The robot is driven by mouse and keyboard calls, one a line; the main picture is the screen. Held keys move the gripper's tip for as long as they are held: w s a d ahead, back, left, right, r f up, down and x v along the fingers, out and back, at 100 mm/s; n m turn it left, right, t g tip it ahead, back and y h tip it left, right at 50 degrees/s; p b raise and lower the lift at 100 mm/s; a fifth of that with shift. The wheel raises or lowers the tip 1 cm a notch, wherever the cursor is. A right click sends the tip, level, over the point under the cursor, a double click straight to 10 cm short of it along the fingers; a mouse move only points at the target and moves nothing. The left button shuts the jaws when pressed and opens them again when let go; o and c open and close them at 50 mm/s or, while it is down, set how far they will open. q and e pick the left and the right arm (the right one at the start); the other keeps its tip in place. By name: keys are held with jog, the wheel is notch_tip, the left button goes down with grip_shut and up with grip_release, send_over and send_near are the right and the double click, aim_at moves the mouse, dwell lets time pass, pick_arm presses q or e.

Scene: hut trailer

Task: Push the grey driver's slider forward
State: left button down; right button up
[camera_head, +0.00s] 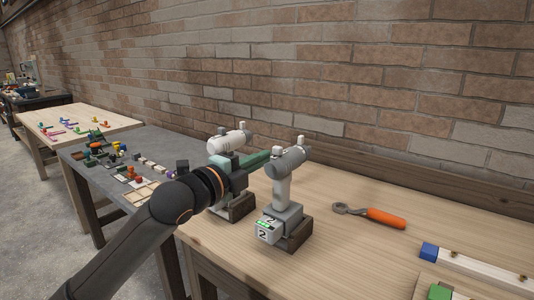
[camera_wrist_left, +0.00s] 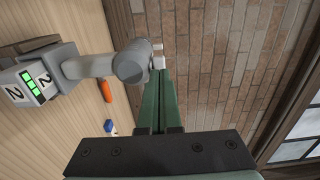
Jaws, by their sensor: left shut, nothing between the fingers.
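The grey driver (camera_head: 283,192) stands upright on its battery base near the left end of the wooden table, a "2" and green bars on the base. It also shows in the left wrist view (camera_wrist_left: 90,66). A small pale block (camera_head: 301,141) rises from the top of its barrel; it looks like the slider. Pale blocks show at the barrel's end in the wrist view (camera_wrist_left: 158,62). My left gripper (camera_head: 268,154) is shut and empty, its green fingers pointing at the barrel. The tips (camera_wrist_left: 161,80) are close to the blocks; I cannot tell whether they touch. My right gripper is not in view.
A white driver (camera_head: 230,141) stands behind my left gripper. An orange-handled tool (camera_head: 384,218) lies to the right, with a blue-ended wooden piece (camera_head: 470,264) beyond. A grey table (camera_head: 110,190) with small parts is at left. A brick wall (camera_head: 350,80) runs behind.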

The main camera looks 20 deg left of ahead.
aim_at(276, 152)
pick_arm(q)
jog(key=shift+x, duration=1.2)
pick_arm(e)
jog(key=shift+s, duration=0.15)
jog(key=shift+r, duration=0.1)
pick_arm(q)
jog(key=shift+p+x, duration=0.75)
jog(key=shift+p, duration=0.15)
jog(key=shift+w+d+r, duration=0.1)
jog(key=shift+w+r, duration=0.05)
jog(key=shift+w, duration=0.15)
jog(key=shift+w+p, duration=0.15)
jog(key=shift+p, duration=0.15)
jog(key=shift+f, duration=0.2)
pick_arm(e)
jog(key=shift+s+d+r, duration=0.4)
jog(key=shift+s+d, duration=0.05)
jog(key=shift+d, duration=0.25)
